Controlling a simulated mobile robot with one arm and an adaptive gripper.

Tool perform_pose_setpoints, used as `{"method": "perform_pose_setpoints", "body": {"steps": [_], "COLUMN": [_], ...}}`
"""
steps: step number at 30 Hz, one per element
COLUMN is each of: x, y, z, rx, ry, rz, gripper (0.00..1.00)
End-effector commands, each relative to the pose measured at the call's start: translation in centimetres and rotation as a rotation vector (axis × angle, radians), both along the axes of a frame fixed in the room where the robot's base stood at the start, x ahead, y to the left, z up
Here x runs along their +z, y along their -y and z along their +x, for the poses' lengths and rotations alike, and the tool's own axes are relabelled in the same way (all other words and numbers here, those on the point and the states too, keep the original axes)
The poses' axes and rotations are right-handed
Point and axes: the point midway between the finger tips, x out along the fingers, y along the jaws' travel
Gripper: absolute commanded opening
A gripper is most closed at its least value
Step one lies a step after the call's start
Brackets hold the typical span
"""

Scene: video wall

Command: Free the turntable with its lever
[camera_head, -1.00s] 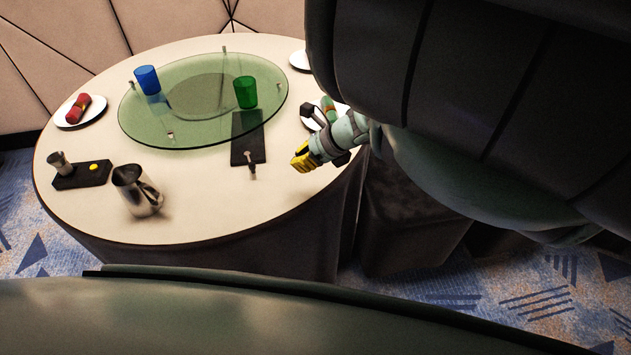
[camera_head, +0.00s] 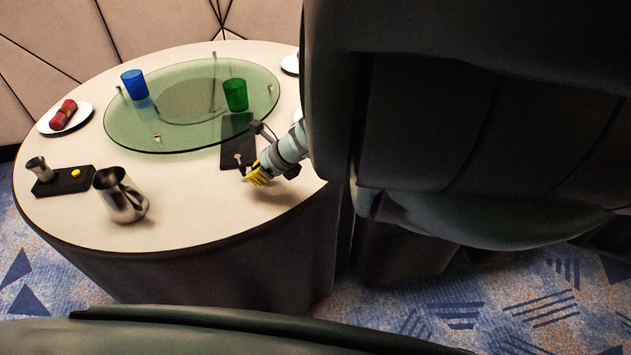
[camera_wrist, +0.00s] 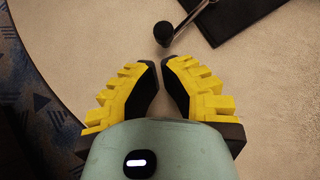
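The turntable (camera_head: 190,132) is a round green glass disc on the table, with a blue cup (camera_head: 134,84) and a green cup (camera_head: 236,95) on it. A dark plate (camera_head: 238,130) lies at its near right edge, partly under the glass. The lever (camera_head: 240,163), a thin metal rod with a dark knob, stands at the plate's near end. In the wrist view the lever's knob (camera_wrist: 163,33) is just ahead of my fingertips, not touching. My yellow-fingered gripper (camera_head: 254,180) is to the lever's right and nearer the table's front edge. Its tips are almost together, with nothing between them.
A metal pitcher (camera_head: 120,197) stands at the front left of the table (camera_head: 190,215). Left of it is a dark tray (camera_head: 66,182) with a metal cup and a yellow button. A plate (camera_head: 84,115) with a red napkin is farther back. A dark chair (camera_head: 440,120) fills the right.

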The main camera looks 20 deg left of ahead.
Motion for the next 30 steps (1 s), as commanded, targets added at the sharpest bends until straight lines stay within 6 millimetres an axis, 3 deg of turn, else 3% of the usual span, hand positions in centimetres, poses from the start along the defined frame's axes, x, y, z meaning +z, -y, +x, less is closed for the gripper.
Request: {"method": "perform_pose_setpoints", "body": {"steps": [6,30], "x": [-0.02,0.12], "y": [-1.1,-1.3], "z": [-0.19,-0.59], "rx": [0.002,-0.079], "ry": [0.001,-0.002], "rz": [0.001,0.001], "gripper": [0.0,0.0]}}
